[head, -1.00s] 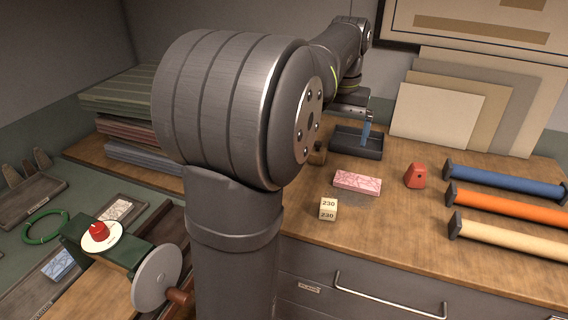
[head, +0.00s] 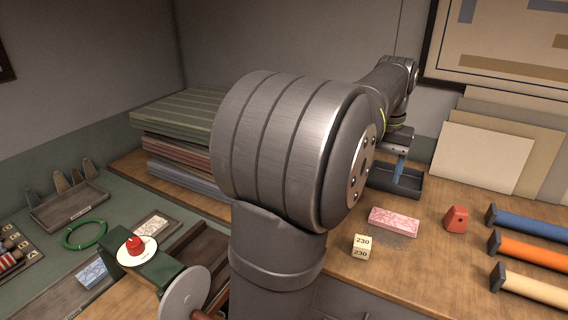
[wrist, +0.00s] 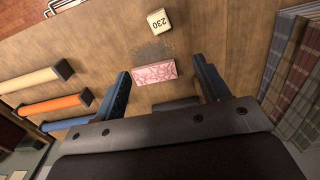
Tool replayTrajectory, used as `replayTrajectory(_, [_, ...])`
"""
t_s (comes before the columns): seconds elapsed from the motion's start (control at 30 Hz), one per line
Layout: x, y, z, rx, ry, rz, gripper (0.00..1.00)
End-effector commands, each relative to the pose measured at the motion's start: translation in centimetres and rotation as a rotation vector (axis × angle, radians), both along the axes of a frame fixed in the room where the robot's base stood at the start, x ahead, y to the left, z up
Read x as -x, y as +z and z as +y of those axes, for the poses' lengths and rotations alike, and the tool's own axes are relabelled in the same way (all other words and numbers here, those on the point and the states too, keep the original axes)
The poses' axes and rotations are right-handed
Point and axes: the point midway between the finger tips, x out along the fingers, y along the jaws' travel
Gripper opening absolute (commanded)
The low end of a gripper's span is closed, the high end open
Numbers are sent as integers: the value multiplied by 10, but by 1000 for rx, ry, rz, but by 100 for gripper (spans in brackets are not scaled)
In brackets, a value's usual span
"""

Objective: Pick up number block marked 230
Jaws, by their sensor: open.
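The cream number block marked 230 (head: 361,246) sits on the wooden counter near its front edge, in front of a pink patterned block. It also shows in the wrist view (wrist: 159,21), top centre, beyond the pink block. My gripper (head: 401,168) is above the counter near the dark tray at the back, partly hidden by my arm.
The pink block (head: 394,221) lies just behind the number block. A dark tray (head: 408,186) is at the back. Stacked cloths (head: 175,150) are at the left. Bare counter surrounds the number block.

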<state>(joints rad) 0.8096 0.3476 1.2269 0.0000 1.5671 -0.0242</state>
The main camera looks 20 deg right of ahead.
Motion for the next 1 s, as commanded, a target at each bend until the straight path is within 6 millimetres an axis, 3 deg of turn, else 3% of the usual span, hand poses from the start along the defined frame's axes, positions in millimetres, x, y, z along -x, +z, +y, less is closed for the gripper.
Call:
replayTrajectory(0.23, [-1, -1, 1, 2, 15, 4, 68])
replayTrajectory(0.37, [-4, -11, 6, 17, 146, 33, 68])
replayTrajectory(0.8, [-28, -72, 47, 69, 1259, 308, 68])
replayTrajectory(1.0, [-35, -87, 59, 50, 1614, 413, 68])
